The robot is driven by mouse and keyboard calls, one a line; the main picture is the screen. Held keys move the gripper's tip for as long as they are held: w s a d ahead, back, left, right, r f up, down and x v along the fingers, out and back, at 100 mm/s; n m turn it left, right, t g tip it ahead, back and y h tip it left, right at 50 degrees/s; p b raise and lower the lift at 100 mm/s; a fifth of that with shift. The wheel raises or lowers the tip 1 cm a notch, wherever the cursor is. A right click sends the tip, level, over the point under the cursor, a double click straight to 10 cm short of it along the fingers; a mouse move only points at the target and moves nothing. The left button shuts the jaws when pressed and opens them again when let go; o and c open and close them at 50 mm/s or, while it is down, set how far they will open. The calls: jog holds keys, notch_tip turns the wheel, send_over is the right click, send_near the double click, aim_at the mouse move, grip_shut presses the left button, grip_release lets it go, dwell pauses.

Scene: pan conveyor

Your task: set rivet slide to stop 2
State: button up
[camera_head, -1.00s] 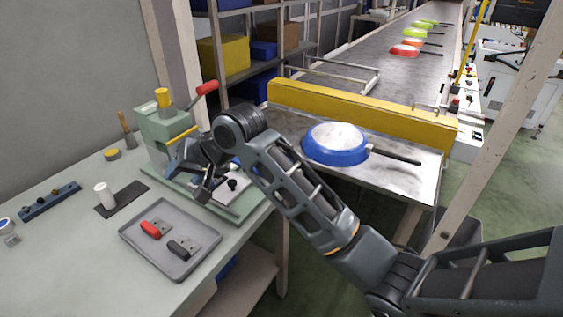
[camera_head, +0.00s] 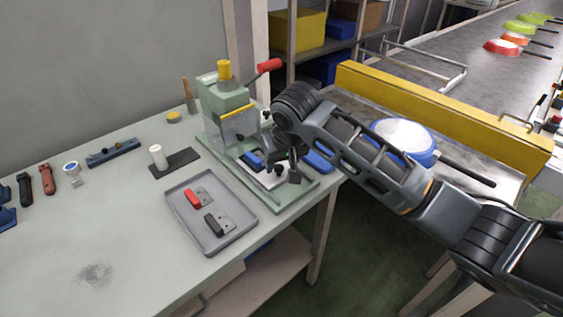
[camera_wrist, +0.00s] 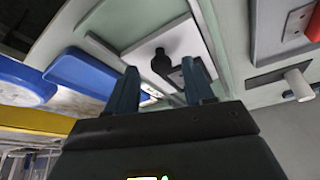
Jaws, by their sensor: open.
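The green rivet press (camera_head: 222,105) stands on the bench with a yellow cap and a red-tipped lever (camera_head: 269,65). On its base is a pale slide plate (camera_head: 265,181) with a black knob (camera_head: 294,177). In the wrist view the plate (camera_wrist: 133,52) and the upright knob (camera_wrist: 160,62) show beyond my fingers. My gripper (camera_wrist: 160,90) is open and empty, its blue fingers on either side of the knob as seen there. I cannot tell whether they touch it. In the head view my gripper (camera_head: 272,160) is over the slide, partly hiding it. Stop marks are not readable.
A grey tray (camera_head: 240,232) holds a red-handled and a black-handled part. A white cylinder (camera_head: 158,157) stands on a dark mat. A blue pan (camera_head: 400,138) sits right of the bench, by a yellow barrier (camera_head: 440,105). The bench's front left is clear.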

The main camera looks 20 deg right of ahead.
jog(key=shift+w+f, duration=0.2)
jog(key=shift+f, duration=0.3)
grip_shut()
dwell(0.3)
